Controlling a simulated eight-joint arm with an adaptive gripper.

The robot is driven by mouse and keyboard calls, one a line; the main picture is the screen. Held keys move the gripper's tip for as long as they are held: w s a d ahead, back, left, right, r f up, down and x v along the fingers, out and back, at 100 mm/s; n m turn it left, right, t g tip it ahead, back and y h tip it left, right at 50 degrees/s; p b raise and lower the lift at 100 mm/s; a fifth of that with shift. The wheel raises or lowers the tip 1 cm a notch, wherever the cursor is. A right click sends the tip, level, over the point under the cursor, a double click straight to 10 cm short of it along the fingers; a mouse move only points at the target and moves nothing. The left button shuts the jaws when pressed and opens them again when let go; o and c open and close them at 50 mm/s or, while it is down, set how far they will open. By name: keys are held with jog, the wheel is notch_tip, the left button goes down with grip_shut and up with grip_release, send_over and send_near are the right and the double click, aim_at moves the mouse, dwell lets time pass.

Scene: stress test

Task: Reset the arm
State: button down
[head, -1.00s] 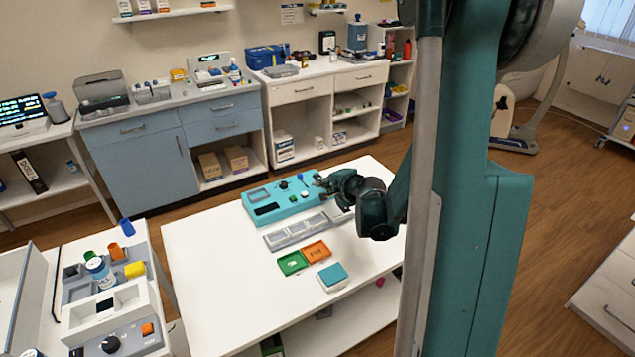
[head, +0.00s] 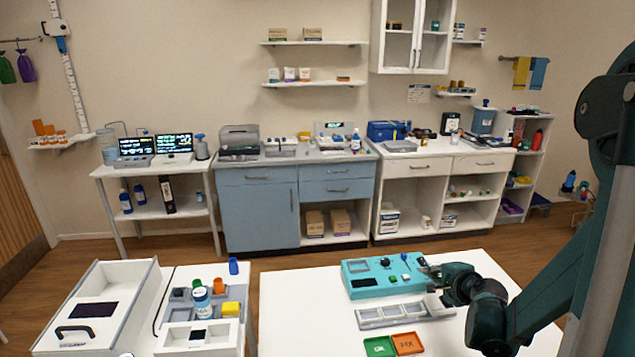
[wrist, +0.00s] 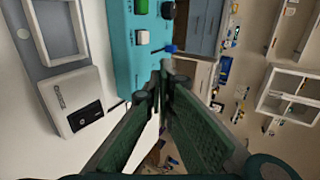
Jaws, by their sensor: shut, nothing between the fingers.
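My gripper (head: 428,270) is at the right end of the turquoise device (head: 360,291) on the white table, with my dark green arm reaching in from the right. In the wrist view my gripper's fingers (wrist: 166,82) meet at their tips and hold nothing. The turquoise panel (wrist: 122,62) with a white button and a green knob lies just beyond and left of them. A blue lever (wrist: 168,48) shows close to the fingertips; I cannot tell whether they touch it.
A grey compartment tray (head: 370,322) lies in front of the device, with a green tray (head: 379,347) and an orange tray (head: 407,343) nearer. A side bench with a drawer box (head: 140,310) stands left. The white table (head: 295,310) is bare at its left.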

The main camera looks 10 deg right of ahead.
jog(key=s+a+r+n+g, duration=0.1)
jog(key=s+a+r+n, duration=0.25)
jog(key=a, duration=0.25)
jog(key=s+a+r+n+g+y, duration=0.1)
jog(key=s+a+r+n, duration=0.25)
jog(key=a, duration=0.25)
jog(key=s+a+r+n+g, duration=0.1)
jog(key=s+a+r+n, duration=0.1)
jog(key=s+a+r, duration=0.3)
jog(key=s+a+r+n+g, duration=0.1)
jog(key=s+a+n, duration=0.3)
jog(key=s, duration=0.6)
jog(key=s+a+r+n+g+h, duration=0.1)
jog(key=s+a+n, duration=0.4)
jog(key=s, duration=0.5)
jog(key=shift+a, duration=0.35)
